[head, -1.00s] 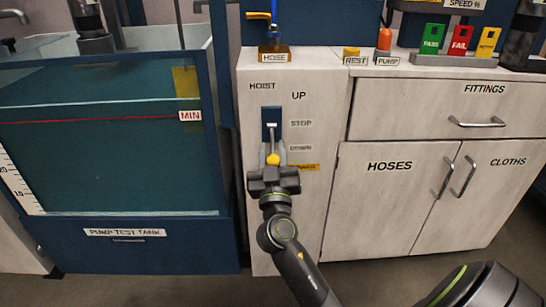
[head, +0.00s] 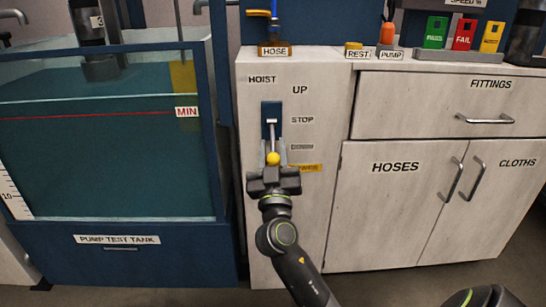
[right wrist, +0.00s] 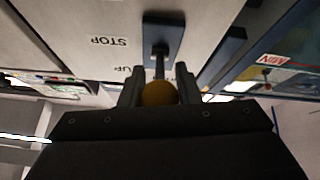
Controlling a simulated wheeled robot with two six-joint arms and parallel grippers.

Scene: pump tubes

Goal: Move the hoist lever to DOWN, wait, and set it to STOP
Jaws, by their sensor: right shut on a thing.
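The hoist lever has a yellow knob (head: 273,158) on a grey stem, coming out of a blue plate (head: 271,110) on the pale cabinet front. The lever points downward, with its knob just below the level of the DOWN label (head: 301,147) and beneath STOP (head: 302,120). My right gripper (head: 273,163) is shut on the lever at the knob. In the right wrist view the yellow knob (right wrist: 158,93) sits between the two fingers. A dark cylindrical pump (head: 99,65) hangs in the test tank (head: 60,150), its lower end below the tank's rim. My left gripper is not in view.
The cabinet's drawer (head: 440,105) and doors are closed. A HOSE holder (head: 274,50), an orange-topped PUMP item (head: 387,33) and PASS and FAIL tags (head: 464,36) stand on its top. The floor in front is clear.

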